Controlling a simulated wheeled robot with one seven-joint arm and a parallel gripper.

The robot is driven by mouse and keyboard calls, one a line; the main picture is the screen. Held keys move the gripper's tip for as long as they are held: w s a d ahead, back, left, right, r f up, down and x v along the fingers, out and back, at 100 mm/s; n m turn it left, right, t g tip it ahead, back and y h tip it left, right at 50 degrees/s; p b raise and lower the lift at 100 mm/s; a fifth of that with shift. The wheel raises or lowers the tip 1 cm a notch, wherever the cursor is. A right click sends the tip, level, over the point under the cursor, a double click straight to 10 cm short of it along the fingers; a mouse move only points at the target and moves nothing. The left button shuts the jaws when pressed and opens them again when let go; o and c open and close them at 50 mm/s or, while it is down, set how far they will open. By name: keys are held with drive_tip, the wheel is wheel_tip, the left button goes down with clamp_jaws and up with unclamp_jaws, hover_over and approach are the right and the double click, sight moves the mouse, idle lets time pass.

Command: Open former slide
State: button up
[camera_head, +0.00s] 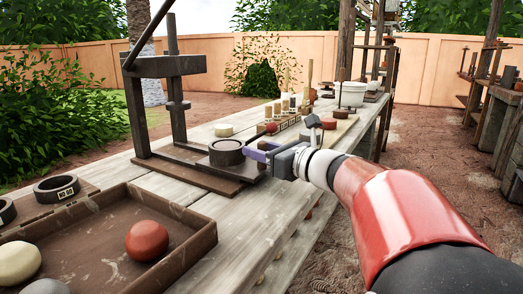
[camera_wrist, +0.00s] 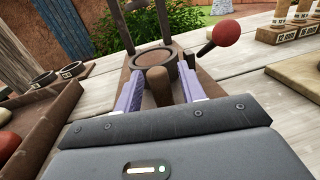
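The former is a dark wooden frame press (camera_head: 170,70) on the table, with a flat slide board (camera_head: 190,176) at its base. A dark ring-shaped mould (camera_head: 227,152) sits on the slide; it also shows in the wrist view (camera_wrist: 160,56). A brown wooden knob (camera_wrist: 158,88) stands at the near end of the slide. My gripper (camera_head: 258,152) is low over that end. In the wrist view its purple fingers (camera_wrist: 163,90) are spread on both sides of the knob, with visible gaps. In the head view the gripper hides the knob.
A lever with a red ball (camera_wrist: 226,32) rises close to the right finger. A wooden tray (camera_head: 85,255) with clay balls lies at the near left, with labelled rings (camera_head: 56,188) beside it. Stamps (camera_head: 285,104) and a white pot (camera_head: 350,94) stand farther along the table.

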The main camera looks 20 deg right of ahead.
drive_tip(key=v, duration=0.8)
idle(0.4)
